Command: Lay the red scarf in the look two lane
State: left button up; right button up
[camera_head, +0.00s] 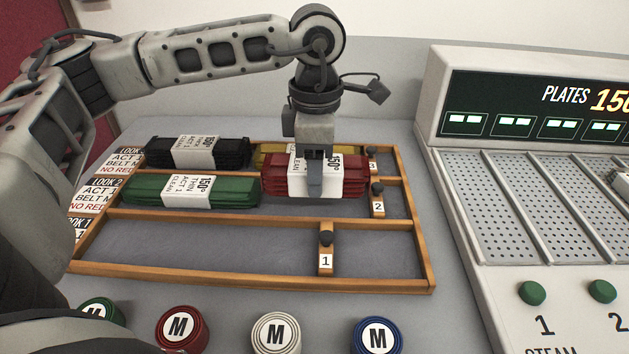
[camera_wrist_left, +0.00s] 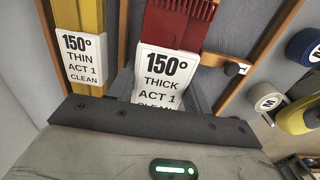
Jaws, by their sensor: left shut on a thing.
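The red scarf (camera_head: 275,180) is a folded bundle with a white paper band. My left gripper (camera_head: 315,188) points down and is shut on it at the band. In the left wrist view the red scarf (camera_wrist_left: 180,22) has a tag reading 150°, thick, act 1. The look two lane (camera_head: 290,208) is the middle lane of the wooden rack. The red scarf is over its right part, beside the slider marked 2 (camera_head: 377,200); I cannot tell whether it touches the floor. A green scarf (camera_head: 145,190) lies in this lane's left part. My right gripper is out of view.
The back lane holds a black scarf (camera_head: 160,152) and a yellow scarf (camera_head: 265,155), partly hidden. The front lane (camera_head: 220,245) is empty left of slider 1 (camera_head: 326,250). The look 2 card (camera_head: 98,195) reads "NO RED". Colored M-marked pucks (camera_head: 182,328) stand in front; a plate machine (camera_head: 540,190) is right.

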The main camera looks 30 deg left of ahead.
pick_arm(q)
jog(key=shift+w+a+f, duration=0.1)
jog(key=shift+a+f, duration=0.05)
jog(key=shift+f, duration=0.75)
jog(key=shift+w+a+f, duration=0.1)
jog(key=shift+f, duration=0.8)
jog(key=shift+f, duration=0.1)
jog(key=shift+f, duration=0.15)
jog(key=o, duration=0.8)
notch_tip(320, 180, up, 12)
jog(key=shift+r, duration=0.25)
